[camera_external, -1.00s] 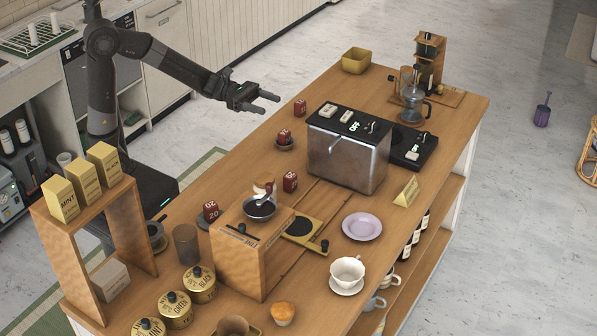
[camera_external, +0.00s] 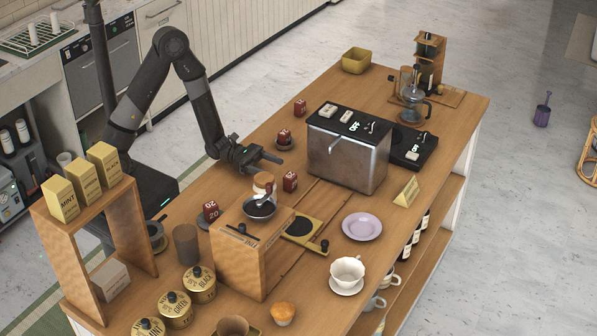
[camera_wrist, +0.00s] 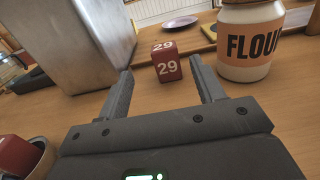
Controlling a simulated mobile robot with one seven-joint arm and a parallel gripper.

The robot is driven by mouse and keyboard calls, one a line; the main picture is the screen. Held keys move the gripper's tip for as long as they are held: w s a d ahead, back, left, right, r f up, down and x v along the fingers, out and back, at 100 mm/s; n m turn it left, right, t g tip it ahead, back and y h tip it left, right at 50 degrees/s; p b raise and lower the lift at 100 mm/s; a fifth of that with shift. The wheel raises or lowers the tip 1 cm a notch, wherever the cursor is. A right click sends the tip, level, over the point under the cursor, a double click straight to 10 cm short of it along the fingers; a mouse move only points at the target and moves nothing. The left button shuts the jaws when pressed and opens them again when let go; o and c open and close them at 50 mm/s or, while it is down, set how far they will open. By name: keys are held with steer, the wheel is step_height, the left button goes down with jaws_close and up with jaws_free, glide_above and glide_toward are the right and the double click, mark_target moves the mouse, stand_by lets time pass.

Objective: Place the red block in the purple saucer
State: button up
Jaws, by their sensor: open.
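Several red number blocks stand on the cart. One red block marked 29 (camera_wrist: 167,63) stands upright just beyond my fingertips in the wrist view; it appears to be the red block (camera_external: 290,181) beside the metal machine in the external view. My gripper (camera_wrist: 160,85) is open and empty, low over the wood, its two fingers pointing toward that block, which lies between their lines. My gripper (camera_external: 273,165) also shows in the external view. The purple saucer (camera_external: 362,227) lies flat and empty at the right; it shows far off in the wrist view (camera_wrist: 180,22).
A flour jar (camera_wrist: 251,42) stands close right of the block in the wrist view. The metal machine (camera_external: 347,155) stands close on the other side. Other red blocks (camera_external: 284,136) (camera_external: 300,107) (camera_external: 211,211) are nearby. A wooden grinder box (camera_external: 250,255) stands before the saucer.

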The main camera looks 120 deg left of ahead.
mark_target(294, 177)
steer(key=w, duration=0.5)
steer(key=shift+w, duration=0.1)
steer(key=w, duration=0.5)
steer(key=shift+w+d, duration=0.1)
steer(key=shift+d, duration=0.15)
steer(key=c, duration=1.1)
steer(key=shift+r, duration=0.1)
steer(key=shift+c, duration=0.2)
